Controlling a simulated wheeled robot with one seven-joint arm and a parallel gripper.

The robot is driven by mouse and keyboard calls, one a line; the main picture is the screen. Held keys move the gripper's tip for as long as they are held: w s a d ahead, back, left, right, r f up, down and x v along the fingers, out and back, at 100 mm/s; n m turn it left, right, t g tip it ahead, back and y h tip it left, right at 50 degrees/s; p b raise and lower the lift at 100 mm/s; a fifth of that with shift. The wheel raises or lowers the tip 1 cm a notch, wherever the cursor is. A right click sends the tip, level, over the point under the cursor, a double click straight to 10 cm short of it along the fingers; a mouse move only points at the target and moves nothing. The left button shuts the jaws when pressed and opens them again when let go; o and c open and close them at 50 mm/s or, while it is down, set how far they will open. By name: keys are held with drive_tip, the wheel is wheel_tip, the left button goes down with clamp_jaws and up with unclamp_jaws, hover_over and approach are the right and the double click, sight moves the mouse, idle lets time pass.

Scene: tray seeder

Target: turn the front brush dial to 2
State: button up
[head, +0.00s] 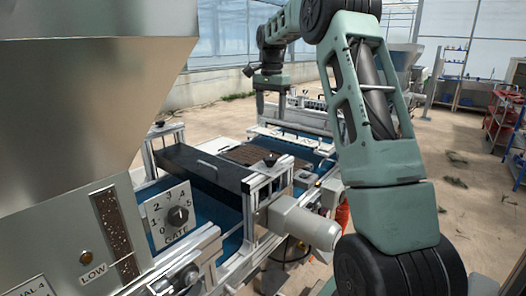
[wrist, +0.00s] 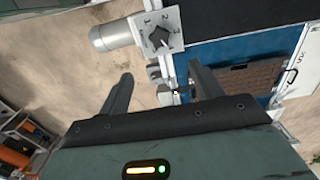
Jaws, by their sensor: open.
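In the wrist view a pale plate with numbers, 2 and 3 among them, carries a dark star-shaped dial knob (wrist: 160,37). No brush label is readable there, and I cannot tell which number the knob points at. It seems to be the dark knob (head: 271,159) on top of the metal bracket in the head view. My gripper (wrist: 161,80) is open and empty, its two fingers spread wide. In the wrist picture the knob lies beyond the fingertips, not between them. In the head view my gripper (head: 271,110) hangs above the seeder, apart from the knob.
A grey motor (head: 305,222) sticks out beside the bracket. A black cover (head: 200,168) and a soil-filled tray (head: 258,153) lie along the blue belt. A large hopper (head: 85,110) fills the left.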

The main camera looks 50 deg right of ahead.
sight(270, 157)
wheel_tip(270, 157, down, 16)
drive_tip(key=p, duration=0.3)
drive_tip(key=shift+r, duration=0.1)
drive_tip(key=c, duration=1)
